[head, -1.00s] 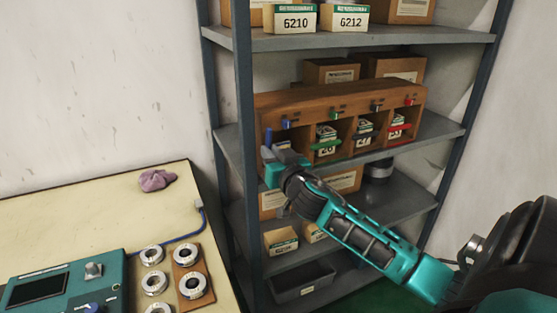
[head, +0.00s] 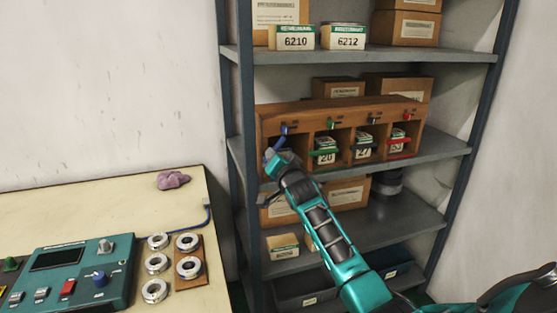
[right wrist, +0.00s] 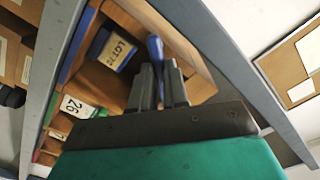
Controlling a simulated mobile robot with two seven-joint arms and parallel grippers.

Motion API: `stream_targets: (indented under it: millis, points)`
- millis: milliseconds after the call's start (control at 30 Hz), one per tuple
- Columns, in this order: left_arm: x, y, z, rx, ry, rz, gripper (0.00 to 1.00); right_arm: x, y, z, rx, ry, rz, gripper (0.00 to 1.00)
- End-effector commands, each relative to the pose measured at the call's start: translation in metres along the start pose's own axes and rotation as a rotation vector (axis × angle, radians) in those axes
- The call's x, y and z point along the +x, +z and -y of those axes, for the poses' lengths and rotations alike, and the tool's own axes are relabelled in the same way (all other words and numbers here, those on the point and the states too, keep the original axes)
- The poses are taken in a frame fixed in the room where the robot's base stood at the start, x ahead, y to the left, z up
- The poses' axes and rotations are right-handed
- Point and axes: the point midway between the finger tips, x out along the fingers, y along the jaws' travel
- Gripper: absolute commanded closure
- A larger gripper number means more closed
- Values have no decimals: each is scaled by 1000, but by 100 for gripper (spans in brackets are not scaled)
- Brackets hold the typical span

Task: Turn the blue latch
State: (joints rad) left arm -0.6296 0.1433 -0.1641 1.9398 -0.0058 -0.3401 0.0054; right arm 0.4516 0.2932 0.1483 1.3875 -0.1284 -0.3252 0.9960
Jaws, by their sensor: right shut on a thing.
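The blue latch (head: 277,144) is a slim bar at the left compartment of the wooden cabinet (head: 345,113). It leans, its upper end tilted to the right. In the right wrist view the blue latch (right wrist: 155,48) rises between the fingers. My right gripper (head: 272,158) is shut on it; the same gripper fills the right wrist view (right wrist: 158,85). A box marked LOT (right wrist: 112,48) sits in the compartment beside the fingers. My left gripper is not in view.
Green (head: 325,153), black (head: 363,148) and red (head: 400,142) bars lie across the other compartments. The shelf's left post (head: 247,130) stands close to the gripper. A table with a teal control box (head: 75,270) and several bearing rings (head: 188,267) is at the left.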

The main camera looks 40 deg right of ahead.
Motion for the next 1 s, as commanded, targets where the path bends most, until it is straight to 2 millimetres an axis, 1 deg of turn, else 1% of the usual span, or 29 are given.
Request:
stream_targets:
  millis: [33, 200, 400, 700, 1000]
  points:
    - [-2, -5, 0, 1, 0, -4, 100, 0, 1, 0, 51, 3, 4, 100]
    - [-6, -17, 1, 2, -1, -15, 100, 0, 1, -4, 212, 4, 4, 100]
    - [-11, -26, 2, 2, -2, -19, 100, 0, 2, -9, 400, 4, 3, 100]
    - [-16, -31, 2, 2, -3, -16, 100, 0, 6, -16, 660, 4, 2, 100]
    - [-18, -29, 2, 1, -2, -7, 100, 0, 10, -19, 835, 4, 3, 100]
